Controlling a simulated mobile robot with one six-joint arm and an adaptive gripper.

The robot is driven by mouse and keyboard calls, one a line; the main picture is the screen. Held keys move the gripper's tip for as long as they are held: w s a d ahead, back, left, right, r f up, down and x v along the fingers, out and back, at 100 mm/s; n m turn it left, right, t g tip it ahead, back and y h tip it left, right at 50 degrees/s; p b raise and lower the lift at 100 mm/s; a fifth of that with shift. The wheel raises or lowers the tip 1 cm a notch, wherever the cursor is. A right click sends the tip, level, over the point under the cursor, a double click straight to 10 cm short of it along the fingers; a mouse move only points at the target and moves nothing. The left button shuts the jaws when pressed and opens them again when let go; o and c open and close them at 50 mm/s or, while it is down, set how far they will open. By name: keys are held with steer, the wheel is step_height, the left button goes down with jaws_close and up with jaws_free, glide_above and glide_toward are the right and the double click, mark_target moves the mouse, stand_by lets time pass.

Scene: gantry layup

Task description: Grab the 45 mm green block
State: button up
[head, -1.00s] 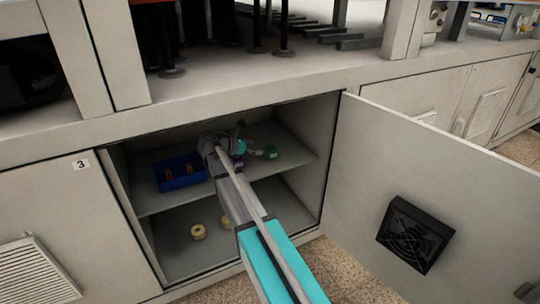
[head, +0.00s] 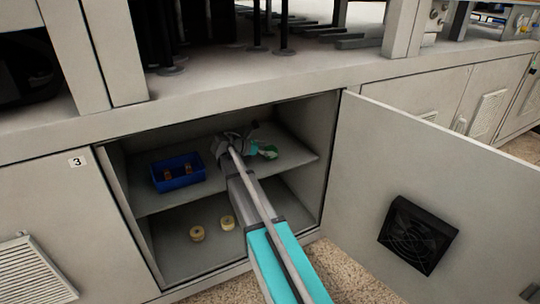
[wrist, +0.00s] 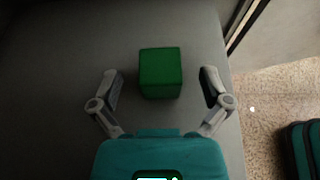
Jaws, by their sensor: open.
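The green block (wrist: 160,73) rests on the grey shelf in the wrist view, upright and near the middle of the picture. My gripper (wrist: 162,84) is open, with one finger on each side of the block's near part and clear gaps on both sides. No contact shows. In the head view my gripper (head: 238,146) is inside the open cabinet at the upper shelf. A small green thing (head: 268,153) shows just right of it there, partly hidden; I cannot tell if it is the block.
A blue bin (head: 178,182) with small brown items stands on the upper shelf to the left. Two yellowish rings (head: 197,233) lie on the lower shelf. The open cabinet door (head: 430,180) with a black fan stands to the right. The shelf edge (wrist: 240,35) is right of the block.

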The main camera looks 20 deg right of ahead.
mark_target(267, 149)
stand_by(0.4)
steer(key=c, duration=1.3)
steer(key=shift+r, duration=0.15)
step_height(267, 149, up, 10)
steer(key=p, duration=1)
